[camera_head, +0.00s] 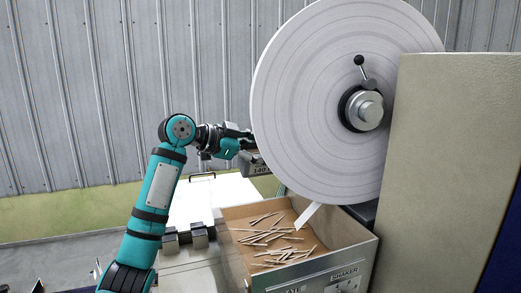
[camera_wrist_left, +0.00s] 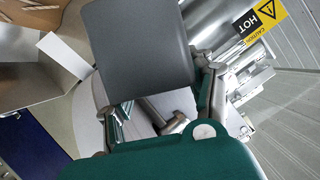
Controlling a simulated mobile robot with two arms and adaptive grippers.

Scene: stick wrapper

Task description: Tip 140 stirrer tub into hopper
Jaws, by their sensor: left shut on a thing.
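My left gripper (camera_head: 240,142) is shut on a grey tub (camera_head: 256,164) and holds it in the air behind the left edge of the paper roll. In the left wrist view the tub (camera_wrist_left: 136,48) shows as a plain dark grey face by the fingers of the left gripper (camera_wrist_left: 162,112). The hopper (camera_head: 316,268), an open box marked "SHAKER" with a brown floor, holds several loose wooden sticks (camera_head: 270,238). It lies below and in front of the tub.
A large white paper roll (camera_head: 300,110) stands above the hopper, with a white strip (camera_head: 308,214) hanging down to it. A beige cabinet (camera_head: 450,150) blocks the right. Small dark blocks (camera_head: 186,238) sit on the white surface left of the hopper. A yellow "HOT" caution label (camera_wrist_left: 256,20) shows in the wrist view.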

